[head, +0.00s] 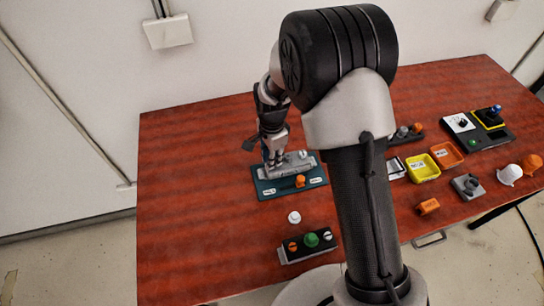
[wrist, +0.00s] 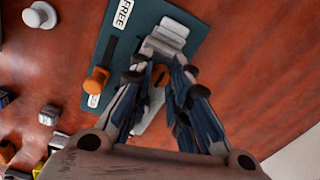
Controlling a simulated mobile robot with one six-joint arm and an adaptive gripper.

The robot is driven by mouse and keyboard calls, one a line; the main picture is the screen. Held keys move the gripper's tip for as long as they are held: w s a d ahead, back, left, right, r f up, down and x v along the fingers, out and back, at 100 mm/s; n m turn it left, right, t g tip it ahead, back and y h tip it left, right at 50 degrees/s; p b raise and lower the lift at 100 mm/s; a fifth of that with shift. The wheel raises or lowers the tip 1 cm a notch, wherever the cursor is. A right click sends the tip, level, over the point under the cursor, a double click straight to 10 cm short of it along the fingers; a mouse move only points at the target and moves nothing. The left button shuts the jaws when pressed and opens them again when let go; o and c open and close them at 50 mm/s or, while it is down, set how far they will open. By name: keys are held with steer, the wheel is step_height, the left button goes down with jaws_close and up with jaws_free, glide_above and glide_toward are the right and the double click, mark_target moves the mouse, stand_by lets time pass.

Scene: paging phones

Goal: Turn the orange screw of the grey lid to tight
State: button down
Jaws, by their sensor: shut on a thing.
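The grey lid (head: 300,164) lies on a teal board (head: 263,185). In the wrist view, the pale end of the lid (wrist: 168,33) shows beyond my fingers, and more of it shows between them. My gripper (head: 272,163) is low over the left part of the lid. In the wrist view, my gripper (wrist: 160,75) is shut on the orange screw (wrist: 160,77). Only a small orange patch shows between the fingers, so the screw's slot or mark is hidden. I cannot tell how far it is turned.
An orange knob (head: 300,181) on a dark slot is beside the lid, near a FREE label (wrist: 123,14). A white knob (head: 294,217) and a dark block with a green knob (head: 311,240) are nearer. Yellow and orange trays (head: 423,170) stand right. The table's left side is clear.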

steer(key=c, duration=1.8)
jaws_free()
steer(key=shift+r, duration=0.1)
step_height(320, 180, up, 12)
steer(key=shift+f, duration=0.1)
steer(key=s+d+r+n+t, duration=0.1)
steer(key=s+d+r+n, duration=0.3)
steer(key=r, duration=0.5)
steer(key=s+d+r+n+t, duration=0.1)
steer(key=s+d+r+n, duration=0.1)
steer(key=s, duration=0.5)
steer(key=s+d+r+n+t, duration=0.1)
steer(key=s+d+r+n, duration=0.1)
steer(key=s+d, duration=0.3)
steer(key=s+d+r+n+t, duration=0.1)
steer(key=s+d+r+n, duration=0.1)
steer(key=s, duration=0.7)
steer(key=shift+s+d+r+n+t, duration=0.15)
steer(key=shift+s+d+n, duration=0.05)
steer(key=shift+d+n, duration=0.3)
steer(key=shift+s+d+r+n+t, duration=0.2)
steer(key=shift+d+n, duration=0.15)
steer(key=shift+n, duration=0.15)
